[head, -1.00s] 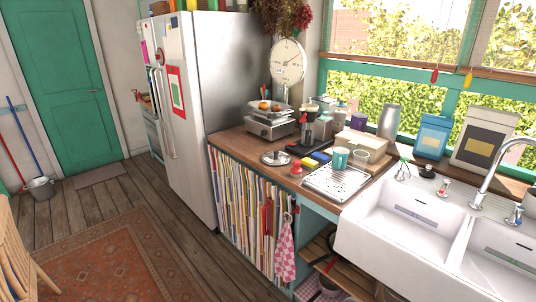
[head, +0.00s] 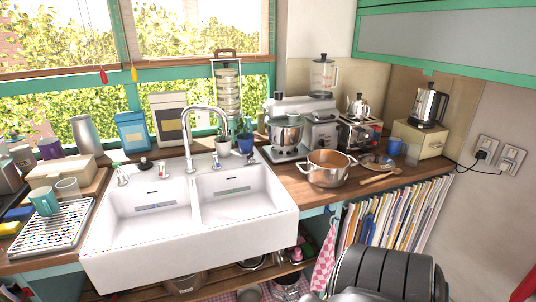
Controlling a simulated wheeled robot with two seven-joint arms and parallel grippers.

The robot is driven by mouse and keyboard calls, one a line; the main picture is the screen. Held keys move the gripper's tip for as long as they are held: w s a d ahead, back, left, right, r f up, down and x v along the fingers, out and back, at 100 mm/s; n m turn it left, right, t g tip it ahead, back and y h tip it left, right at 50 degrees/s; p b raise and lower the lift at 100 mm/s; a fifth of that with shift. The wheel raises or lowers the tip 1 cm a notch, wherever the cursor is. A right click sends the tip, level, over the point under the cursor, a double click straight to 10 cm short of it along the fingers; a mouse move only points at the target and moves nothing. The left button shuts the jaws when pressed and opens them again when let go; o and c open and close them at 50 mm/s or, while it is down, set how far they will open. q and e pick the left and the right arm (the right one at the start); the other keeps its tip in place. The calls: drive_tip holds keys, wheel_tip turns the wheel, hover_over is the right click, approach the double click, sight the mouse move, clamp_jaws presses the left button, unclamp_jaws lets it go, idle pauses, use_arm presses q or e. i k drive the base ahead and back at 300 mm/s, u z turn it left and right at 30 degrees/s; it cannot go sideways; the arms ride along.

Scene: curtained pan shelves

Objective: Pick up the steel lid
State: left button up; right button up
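A round lid (head: 377,161) with a knob lies on the wooden counter at the right, just behind and right of an open steel pot (head: 328,168). It is small in the head view, and I cannot tell whether it is steel or glass. The lid that stood on the left part of the counter a second ago is outside this view. Neither of my grippers shows.
A white double sink (head: 190,244) fills the middle. Wooden spoons (head: 380,177) lie in front of the round lid; a blue cup (head: 394,146) stands beside it. A stand mixer (head: 290,126) and toaster (head: 360,133) stand behind. A dark ribbed rounded object (head: 385,272) rises at the bottom right.

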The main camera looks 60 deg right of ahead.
sight(377, 162)
drive_tip(key=z, duration=2.7)
